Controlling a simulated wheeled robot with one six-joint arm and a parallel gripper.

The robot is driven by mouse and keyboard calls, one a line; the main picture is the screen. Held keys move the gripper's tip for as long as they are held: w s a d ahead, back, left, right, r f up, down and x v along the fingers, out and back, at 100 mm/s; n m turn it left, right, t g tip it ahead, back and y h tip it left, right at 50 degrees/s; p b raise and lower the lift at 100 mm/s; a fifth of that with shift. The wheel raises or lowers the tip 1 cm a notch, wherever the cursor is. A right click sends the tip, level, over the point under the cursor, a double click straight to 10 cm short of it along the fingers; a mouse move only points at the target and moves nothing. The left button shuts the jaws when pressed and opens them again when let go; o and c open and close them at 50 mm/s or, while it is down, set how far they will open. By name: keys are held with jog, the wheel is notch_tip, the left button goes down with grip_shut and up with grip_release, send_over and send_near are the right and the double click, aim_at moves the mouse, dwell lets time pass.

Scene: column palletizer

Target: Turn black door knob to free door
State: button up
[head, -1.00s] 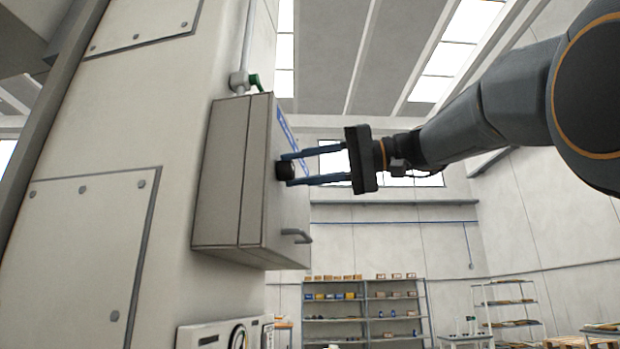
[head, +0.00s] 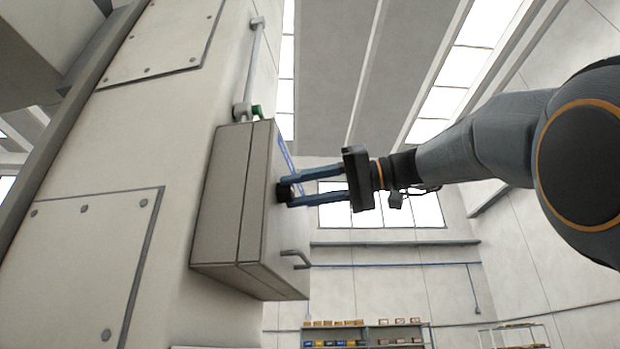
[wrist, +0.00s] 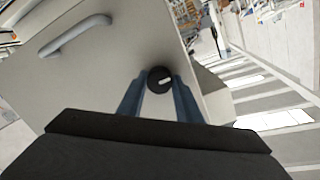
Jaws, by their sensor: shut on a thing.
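The black door knob (wrist: 160,80) sits on the door face of the grey cabinet (head: 224,200). In the wrist view it carries a white mark on its front, lying nearly level in the picture. In the head view the knob (head: 285,191) is partly hidden by the fingertips. My gripper (head: 287,190) reaches in from the right and its two blue fingers are shut on the knob, one on each side. The gripper also shows in the wrist view (wrist: 159,84). The cabinet door (wrist: 95,85) appears closed against the box.
A grey bar handle (head: 296,260) stands out from the door below the knob; it also shows in the wrist view (wrist: 75,35). The cabinet hangs on a pale column (head: 75,260). A conduit with a green fitting (head: 256,112) runs above it. Shelves (head: 365,335) stand far behind.

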jog(key=shift+s+a+r, duration=0.1)
jog(key=shift+s+r, duration=0.1)
jog(key=shift+r, duration=0.1)
jog(key=o, duration=0.9)
jog(key=shift+a, duration=0.1)
jog(key=shift+o, duration=0.7)
jog(key=shift+s+a+f, duration=0.1)
jog(key=shift+s+a, duration=0.05)
jog(key=shift+a, duration=0.1)
jog(key=shift+w+d+f, duration=0.1)
jog(key=shift+w+d, duration=0.15)
jog(key=shift+d, duration=0.3)
jog(key=s+v, duration=0.1)
jog(key=v, duration=0.6)
jog(key=shift+a, duration=0.2)
